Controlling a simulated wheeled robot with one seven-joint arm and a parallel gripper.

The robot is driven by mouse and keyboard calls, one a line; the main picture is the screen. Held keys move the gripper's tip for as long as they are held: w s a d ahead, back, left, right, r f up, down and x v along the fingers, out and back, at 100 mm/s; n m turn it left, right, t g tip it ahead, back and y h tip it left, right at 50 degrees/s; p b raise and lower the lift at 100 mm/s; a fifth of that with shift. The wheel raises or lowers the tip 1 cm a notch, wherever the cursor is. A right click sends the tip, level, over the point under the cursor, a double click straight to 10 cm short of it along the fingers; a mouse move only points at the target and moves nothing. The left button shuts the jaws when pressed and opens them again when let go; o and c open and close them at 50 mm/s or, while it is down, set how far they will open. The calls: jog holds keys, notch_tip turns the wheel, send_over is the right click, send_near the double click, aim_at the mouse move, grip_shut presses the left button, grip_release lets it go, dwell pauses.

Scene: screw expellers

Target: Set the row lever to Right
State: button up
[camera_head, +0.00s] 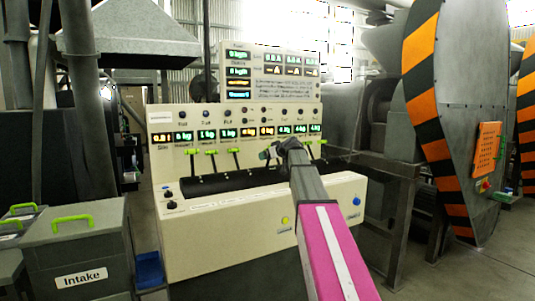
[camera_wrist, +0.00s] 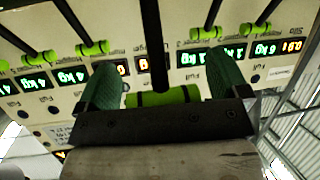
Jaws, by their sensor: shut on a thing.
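My gripper (camera_head: 270,153) is at the middle of the cream control panel (camera_head: 178,240), among a row of levers. In the wrist view, which shows the panel upside down, my gripper's two green fingers (camera_wrist: 163,88) stand on either side of a lever's lime-green handle (camera_wrist: 180,96) and are shut on it. The lever's dark shaft (camera_wrist: 152,40) runs up the picture from the handle. In the head view my arm and gripper hide this lever. The labels near it are too blurred to tell whether it is the row lever.
Other green-handled levers stand close on both sides, such as one at left (camera_head: 212,152) and one at right (camera_head: 323,142). Lit displays (camera_head: 227,133) run above them. A grey Intake bin (camera_head: 80,250) stands at the left. A striped machine (camera_head: 450,120) stands at the right.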

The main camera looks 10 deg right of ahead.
jog(key=shift+s+d+f, duration=0.1)
jog(key=shift+s+f, duration=0.25)
jog(key=shift+s, duration=0.3)
jog(key=o, duration=0.9)
jog(key=shift+o, duration=0.2)
jog(key=shift+s, duration=0.1)
jog(key=v, duration=1)
jog(key=shift+s+d, duration=0.2)
jog(key=shift+s, duration=0.05)
jog(key=shift+r, duration=0.1)
